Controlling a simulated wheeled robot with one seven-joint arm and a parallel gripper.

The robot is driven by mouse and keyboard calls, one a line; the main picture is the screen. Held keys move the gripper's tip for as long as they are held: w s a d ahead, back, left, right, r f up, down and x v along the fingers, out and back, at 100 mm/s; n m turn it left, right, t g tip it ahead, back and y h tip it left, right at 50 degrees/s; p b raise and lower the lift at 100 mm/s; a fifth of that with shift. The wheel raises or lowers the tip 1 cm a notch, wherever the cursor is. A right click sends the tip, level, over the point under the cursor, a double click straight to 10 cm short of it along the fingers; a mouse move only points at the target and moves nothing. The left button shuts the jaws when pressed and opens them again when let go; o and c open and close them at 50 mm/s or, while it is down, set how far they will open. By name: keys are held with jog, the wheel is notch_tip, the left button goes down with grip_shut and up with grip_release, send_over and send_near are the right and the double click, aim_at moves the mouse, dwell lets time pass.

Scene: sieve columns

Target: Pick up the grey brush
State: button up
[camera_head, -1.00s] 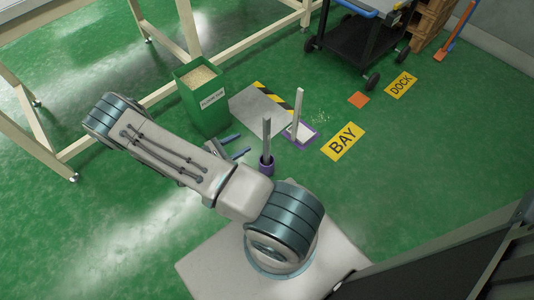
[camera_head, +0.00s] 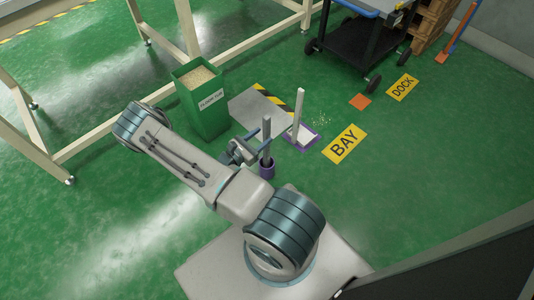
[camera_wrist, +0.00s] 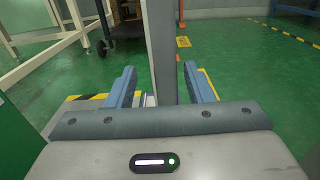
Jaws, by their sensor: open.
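The grey brush (camera_head: 266,136) stands upright on the green floor, with a grey handle and a purple head (camera_head: 267,168) at the bottom. My gripper (camera_head: 257,144) is at the handle, low over the floor. In the wrist view, the handle (camera_wrist: 162,45) rises between the two blue fingers of my gripper (camera_wrist: 160,84). The fingers are open, with a gap visible on each side of the handle. The brush head is hidden in the wrist view.
A purple dustpan (camera_head: 309,140) with an upright pale handle stands just right of the brush. A green bin (camera_head: 204,105) stands to the left, behind my arm. A grey plate with a striped edge (camera_head: 254,108) lies behind. Yellow BAY sign (camera_head: 345,143) is flat on the floor.

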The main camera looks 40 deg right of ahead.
aim_at(270, 133)
jog(key=d, duration=0.1)
jog(key=d+b, duration=0.1)
jog(key=d, duration=0.2)
jog(key=shift+s+f+b, duration=0.15)
jog(key=shift+f+b, duration=0.1)
jog(key=shift+b, duration=0.1)
jog(key=shift+d+r, duration=0.1)
jog(key=shift+d, duration=0.25)
grip_shut()
jog(key=shift+r, duration=0.1)
